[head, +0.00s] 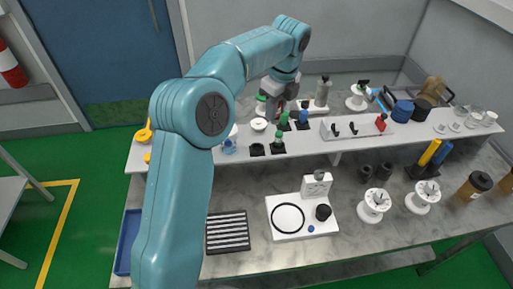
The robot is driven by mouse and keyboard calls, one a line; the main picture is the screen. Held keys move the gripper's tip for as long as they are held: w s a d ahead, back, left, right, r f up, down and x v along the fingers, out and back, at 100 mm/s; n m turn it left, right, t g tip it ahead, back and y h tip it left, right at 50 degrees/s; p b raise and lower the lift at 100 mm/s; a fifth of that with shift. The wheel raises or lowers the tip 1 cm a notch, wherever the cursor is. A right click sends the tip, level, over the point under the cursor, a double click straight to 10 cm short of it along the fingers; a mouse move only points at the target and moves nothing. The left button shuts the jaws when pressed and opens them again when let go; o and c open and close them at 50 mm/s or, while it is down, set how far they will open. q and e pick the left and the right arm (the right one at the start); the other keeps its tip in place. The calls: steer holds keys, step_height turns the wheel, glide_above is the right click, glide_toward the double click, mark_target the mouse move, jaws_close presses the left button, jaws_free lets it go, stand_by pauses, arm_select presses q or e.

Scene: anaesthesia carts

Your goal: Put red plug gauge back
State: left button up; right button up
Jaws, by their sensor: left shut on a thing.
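My left gripper (274,104) reaches over the raised shelf, its jaws pointing down and shut. A small dark red part shows at the jaws; it looks like the red plug gauge (280,108), mostly hidden by the gripper. Green-topped gauges (279,138) and a blue-topped one (303,118) stand in small black blocks close to the gripper. A black block (257,149) with nothing tall in it sits at the shelf's front. I cannot tell whether the held thing touches a block. My right gripper is not in view.
A white rack (345,128) with black hooks and a small red item (381,123) stands right of the gauges. White spools (374,204), bottles and blue and black jars (402,111) crowd the right. A striped black tray (228,231) and a white plate (300,218) lie below on the bench.

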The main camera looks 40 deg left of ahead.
arm_select(q)
steer(key=s+a+r+m, duration=0.1)
steer(key=a+r+m, duration=0.3)
steer(key=a+r, duration=0.1)
steer(key=shift+m+t, duration=0.3)
steer(key=shift+m, duration=0.3)
steer(key=f, duration=0.6)
steer(key=f+p, duration=0.1)
steer(key=f, duration=1.2)
steer(key=shift+s+a+f, duration=0.15)
steer(key=shift+a+f, duration=0.15)
steer(key=shift+f, duration=0.1)
